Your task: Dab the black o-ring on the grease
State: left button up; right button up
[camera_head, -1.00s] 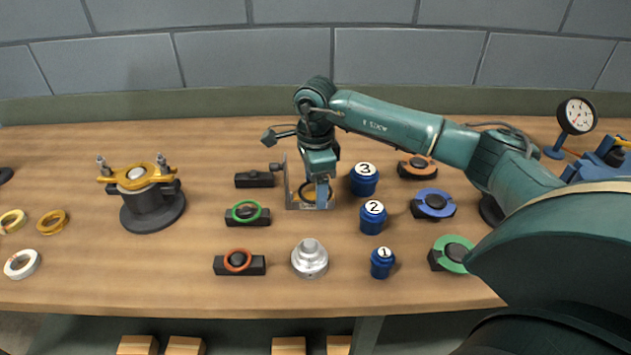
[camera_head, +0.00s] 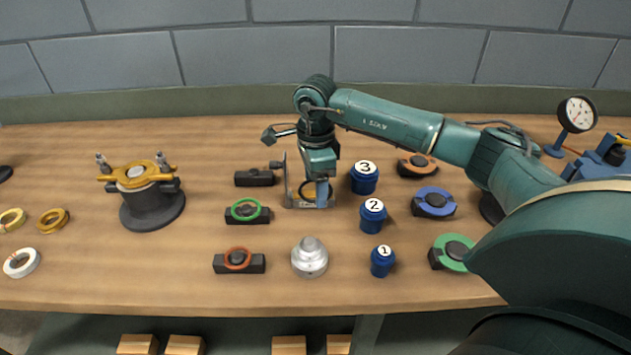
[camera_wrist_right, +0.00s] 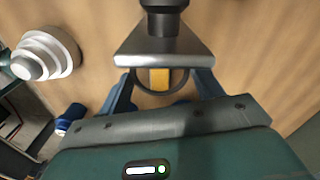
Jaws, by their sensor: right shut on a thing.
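My right gripper (camera_head: 318,196) is low at the metal bracket (camera_head: 289,190) at the back middle of the table. In the right wrist view, its blue fingers (camera_wrist_right: 162,92) are shut on the thin black o-ring (camera_wrist_right: 160,94). The yellow grease (camera_wrist_right: 160,79) shows inside the ring's outline, under the edge of the bracket's metal plate (camera_wrist_right: 163,62). I cannot tell whether the ring touches the grease. In the head view the gripper partly hides the ring and the grease. My left gripper is not in view.
Blue numbered jars 3 (camera_head: 364,178), 2 (camera_head: 372,216) and 1 (camera_head: 382,262) stand just right of the gripper. Black holders with a green ring (camera_head: 247,211) and a red ring (camera_head: 238,260) lie to the left. A silver stepped part (camera_head: 310,259) stands in front.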

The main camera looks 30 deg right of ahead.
dwell(0.3)
jog(key=o, duration=1)
jog(key=shift+r, duration=0.1)
notch_tip(320, 180, up, 7)
jog(key=p, duration=0.4)
jog(key=shift+c, duration=0.2)
